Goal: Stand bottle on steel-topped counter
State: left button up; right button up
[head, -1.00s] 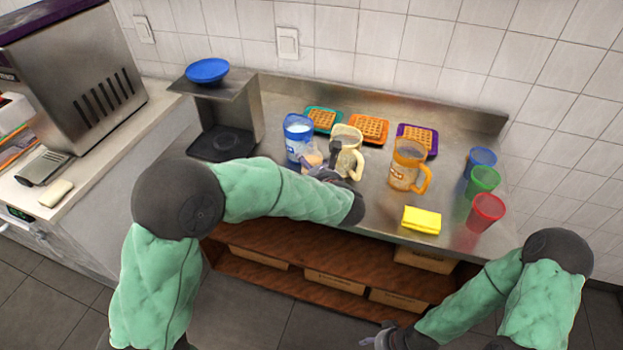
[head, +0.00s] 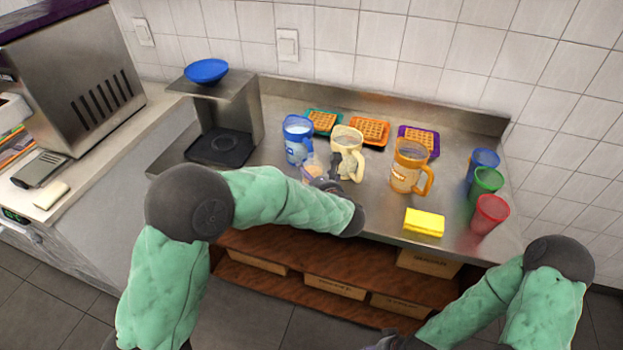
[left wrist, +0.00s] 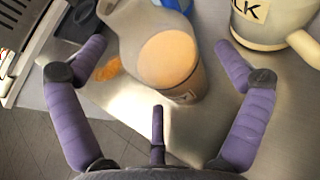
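The bottle (left wrist: 168,60), with a pale peach round top and a label on its side, is between the spread fingers of my left gripper (left wrist: 160,47) in the left wrist view. Gaps show on both sides of it, and it looks upright on the steel-topped counter (head: 340,205). In the head view the bottle (head: 312,168) is partly hidden behind my left gripper (head: 326,182), between the blue and cream pitchers. My left gripper is open. My right gripper (head: 385,343) is low at the bottom edge, mostly cut off, away from the counter.
A blue pitcher (head: 298,140), a cream pitcher (head: 347,150) and an orange pitcher (head: 408,165) stand close by. Waffles on small trays (head: 369,132) lie behind. A yellow cloth (head: 424,222) and coloured cups (head: 487,214) are at right. A dispenser stand (head: 222,115) is at left.

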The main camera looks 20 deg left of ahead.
pick_arm(q)
jog(key=shift+r, duration=0.2)
jog(key=shift+s+d+r+p, duration=0.15)
jog(key=shift+s+d+p, duration=0.05)
jog(key=shift+d+p, duration=0.1)
jog(key=p+v, duration=0.3)
jog(key=v, duration=0.8)
jog(key=shift+s, duration=0.2)
